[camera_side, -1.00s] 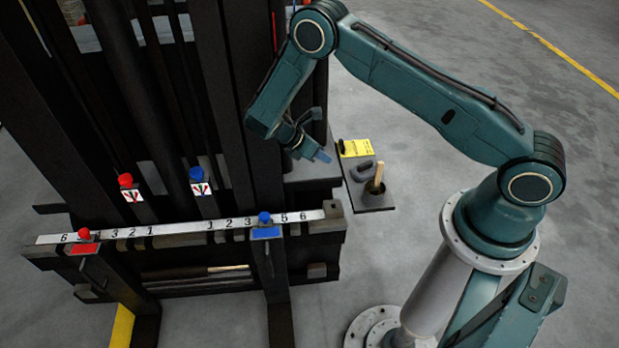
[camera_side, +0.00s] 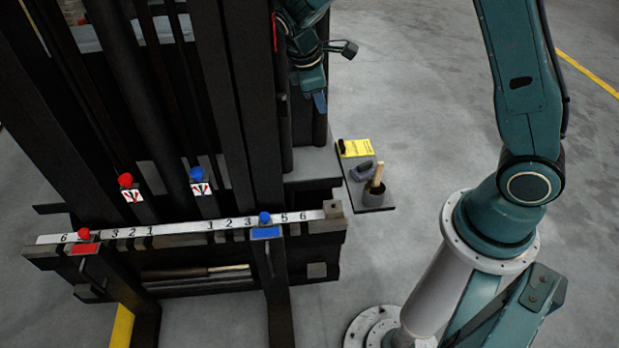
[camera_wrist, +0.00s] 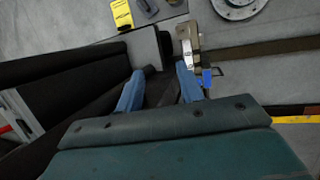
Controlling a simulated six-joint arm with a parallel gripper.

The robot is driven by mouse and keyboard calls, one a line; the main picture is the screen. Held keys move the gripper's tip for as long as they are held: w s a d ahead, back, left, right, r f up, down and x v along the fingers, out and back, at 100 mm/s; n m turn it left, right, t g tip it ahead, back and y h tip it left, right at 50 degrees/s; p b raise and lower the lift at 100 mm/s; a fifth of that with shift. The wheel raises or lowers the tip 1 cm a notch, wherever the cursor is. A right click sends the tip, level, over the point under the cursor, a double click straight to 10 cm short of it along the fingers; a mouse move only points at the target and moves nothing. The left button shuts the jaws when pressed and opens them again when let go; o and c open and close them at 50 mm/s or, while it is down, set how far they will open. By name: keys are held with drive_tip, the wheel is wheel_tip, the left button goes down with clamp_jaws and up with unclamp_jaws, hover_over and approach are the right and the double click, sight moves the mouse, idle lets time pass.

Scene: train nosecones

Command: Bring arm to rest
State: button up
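My gripper (camera_side: 319,101) is high in the side view, beside the dark mast of the forklift-like machine (camera_side: 240,120) and above the small side shelf. In the wrist view my gripper (camera_wrist: 160,90) shows two blue fingertips spread apart, with nothing between them. My upper arm stands nearly upright at the right of the side view, and its top is cut off by the frame edge.
A numbered rail (camera_side: 180,226) carries red (camera_side: 84,243) and blue (camera_side: 265,230) sliders. Red (camera_side: 125,181) and blue (camera_side: 196,174) knobs stand behind it. Floor between shelf and my base is clear.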

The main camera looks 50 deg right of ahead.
drive_tip(key=s+a+r+m+t+y, duration=0.25)
drive_tip(key=s+r+m, duration=0.25)
drive_tip(key=s+r, duration=0.65)
drive_tip(key=s+a+r+m+t+y, duration=0.1)
drive_tip(key=s+r, duration=0.1)
drive_tip(key=s, duration=0.4)
drive_tip(key=s+a+r+m+t, duration=0.1)
drive_tip(key=s+r+m+t, duration=0.1)
drive_tip(key=s, duration=0.4)
drive_tip(key=shift+s+a+m+y, duration=0.25)
drive_tip(key=shift+a+m+y, duration=0.05)
drive_tip(key=shift+y, duration=0.05)
